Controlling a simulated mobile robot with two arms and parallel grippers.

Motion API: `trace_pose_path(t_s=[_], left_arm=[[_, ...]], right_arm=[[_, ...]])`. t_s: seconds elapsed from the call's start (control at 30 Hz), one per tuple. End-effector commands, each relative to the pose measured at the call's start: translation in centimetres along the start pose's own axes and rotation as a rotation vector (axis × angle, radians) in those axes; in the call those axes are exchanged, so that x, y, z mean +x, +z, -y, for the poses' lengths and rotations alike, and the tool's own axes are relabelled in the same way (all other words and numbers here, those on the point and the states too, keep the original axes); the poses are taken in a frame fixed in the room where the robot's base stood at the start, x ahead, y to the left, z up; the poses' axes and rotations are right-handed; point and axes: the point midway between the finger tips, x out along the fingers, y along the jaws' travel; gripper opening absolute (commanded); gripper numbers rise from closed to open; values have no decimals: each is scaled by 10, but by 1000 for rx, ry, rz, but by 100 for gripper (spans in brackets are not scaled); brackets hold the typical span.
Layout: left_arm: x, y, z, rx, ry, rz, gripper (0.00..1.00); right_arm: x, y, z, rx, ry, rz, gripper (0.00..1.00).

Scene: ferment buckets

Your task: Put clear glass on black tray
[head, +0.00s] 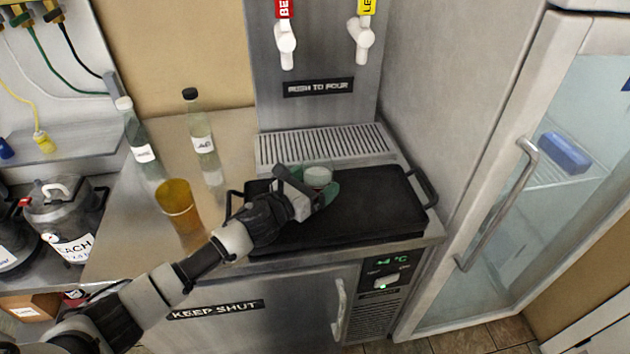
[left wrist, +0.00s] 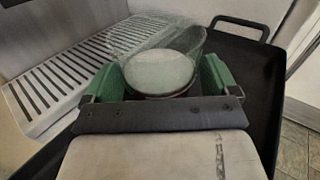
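The clear glass (head: 318,177) is over the black tray (head: 370,212), near its back edge. A pale disc shows inside it, and in the left wrist view the glass (left wrist: 160,72) stands between two green finger pads. My left gripper (head: 312,193) is shut on the glass, with a pad against each side. I cannot tell whether the glass base touches the tray or hangs just above it. The black tray also shows in the left wrist view (left wrist: 255,100), around and to the right of the glass. My right gripper is not in view.
A drip grate (head: 325,147) lies behind the tray, under two white taps. An amber cup (head: 179,208) and two bottles (head: 203,140) stand on the counter at the left. A glass-door fridge (head: 530,170) is at the right. The tray's right part is bare.

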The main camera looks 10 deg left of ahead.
Motion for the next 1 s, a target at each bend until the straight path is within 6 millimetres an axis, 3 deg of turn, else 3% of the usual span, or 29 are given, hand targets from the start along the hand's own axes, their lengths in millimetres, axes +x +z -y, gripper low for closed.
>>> trace_pose_path(t_s=[0.37, 0.73, 1.0], left_arm=[[0, 5, 0, -1, 0, 0, 97], [-58, 0, 0, 2, 0, -2, 97], [-75, 3, 0, -1, 0, 0, 97]], right_arm=[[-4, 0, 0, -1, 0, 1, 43], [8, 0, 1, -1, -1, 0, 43], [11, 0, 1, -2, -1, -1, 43]])
